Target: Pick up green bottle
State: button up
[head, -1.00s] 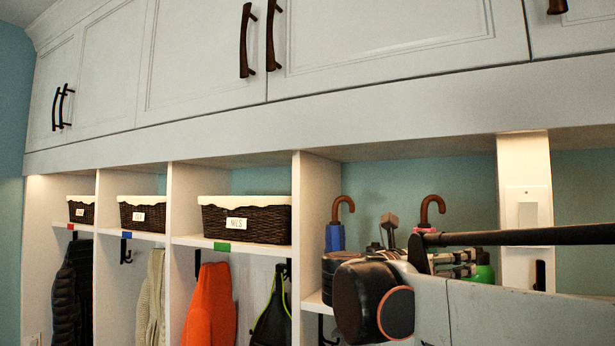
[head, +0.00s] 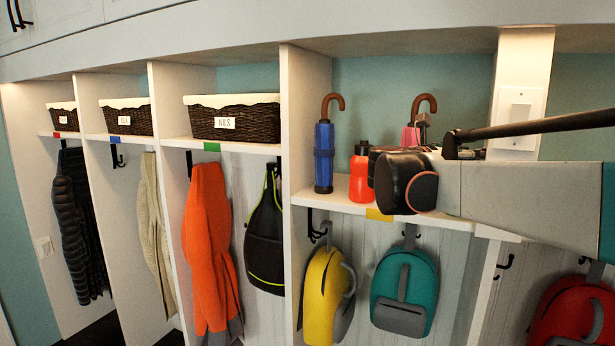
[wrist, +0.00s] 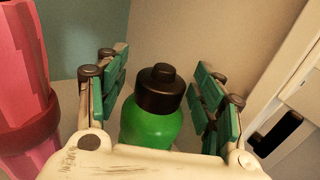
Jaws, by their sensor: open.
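The green bottle (wrist: 152,122) stands upright in the wrist view, with a black cap on top. My gripper (wrist: 160,97) is open, with one green-padded finger on each side of the bottle. A gap shows between the bottle and the pads on both sides. The lower part of the bottle is hidden behind my gripper's body. In the head view my arm covers the bottle and most of my gripper.
A pink umbrella (wrist: 22,85) is close left of my gripper. A blue umbrella (head: 324,157) and an orange bottle (head: 361,175) stand on the shelf (head: 335,203) to the left. A white upright panel (head: 519,75) is on the right. Bags hang below.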

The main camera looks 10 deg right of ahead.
jog(key=c, duration=0.3)
grip_shut()
